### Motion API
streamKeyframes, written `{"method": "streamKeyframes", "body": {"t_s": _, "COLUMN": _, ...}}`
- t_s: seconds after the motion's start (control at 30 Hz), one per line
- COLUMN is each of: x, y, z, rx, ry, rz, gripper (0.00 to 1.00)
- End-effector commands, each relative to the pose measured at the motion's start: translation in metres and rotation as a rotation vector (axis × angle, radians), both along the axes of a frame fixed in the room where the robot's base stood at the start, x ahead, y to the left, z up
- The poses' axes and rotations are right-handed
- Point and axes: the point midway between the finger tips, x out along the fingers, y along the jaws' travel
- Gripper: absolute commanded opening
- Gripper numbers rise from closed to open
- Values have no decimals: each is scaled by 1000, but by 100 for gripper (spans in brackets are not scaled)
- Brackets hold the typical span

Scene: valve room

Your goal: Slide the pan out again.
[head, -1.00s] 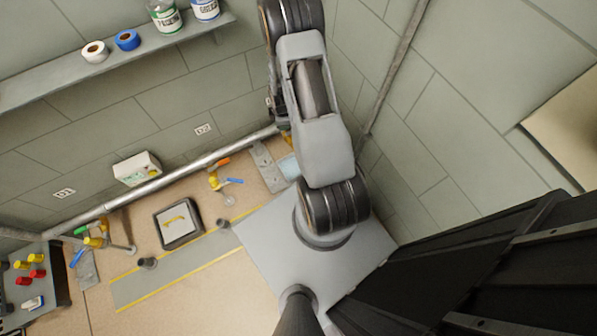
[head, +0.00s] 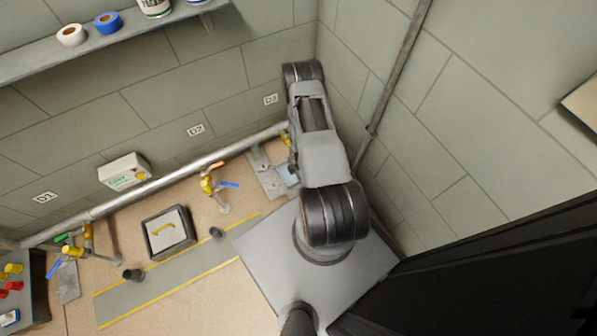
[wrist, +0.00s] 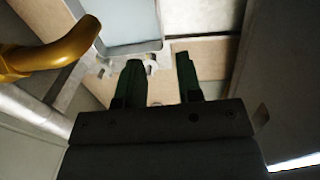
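The pan appears to be the pale blue-grey shallow tray with a light rim (wrist: 158,45) at the top of the wrist view. A small pale blue part of it (head: 287,174) shows in the head view, beside my arm, which hides the rest. My gripper (wrist: 158,59) is open, its two dark green fingers pointing towards the pan's near edge. Nothing is clearly held between them. I cannot tell whether a finger touches the rim. In the head view my gripper is hidden behind my arm.
A yellow curved pipe (wrist: 55,58) is close left of the fingers. In the head view, a long grey pipe (head: 160,184) runs along the wall. A yellow valve with a blue handle (head: 208,184) stands left of the pan. A dark-framed box with a yellow handle (head: 153,246) lies further left.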

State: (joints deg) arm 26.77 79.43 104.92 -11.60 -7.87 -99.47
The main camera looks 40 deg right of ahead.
Motion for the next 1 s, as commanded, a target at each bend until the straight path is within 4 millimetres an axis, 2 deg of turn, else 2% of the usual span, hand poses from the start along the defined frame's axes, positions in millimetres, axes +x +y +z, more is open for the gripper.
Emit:
{"method": "streamKeyframes", "body": {"t_s": 0.17, "x": 1, "y": 1, "z": -6, "rx": -3, "ry": 2, "rz": 0, "gripper": 33}}
{"method": "streamKeyframes", "body": {"t_s": 0.27, "x": 2, "y": 1, "z": -18, "rx": -4, "ry": 4, "rz": 0, "gripper": 33}}
{"method": "streamKeyframes", "body": {"t_s": 0.7, "x": 6, "y": 0, "z": -96, "rx": -4, "ry": 6, "rz": 0, "gripper": 33}}
{"method": "streamKeyframes", "body": {"t_s": 1.0, "x": 9, "y": 0, "z": -130, "rx": -4, "ry": 5, "rz": -1, "gripper": 33}}
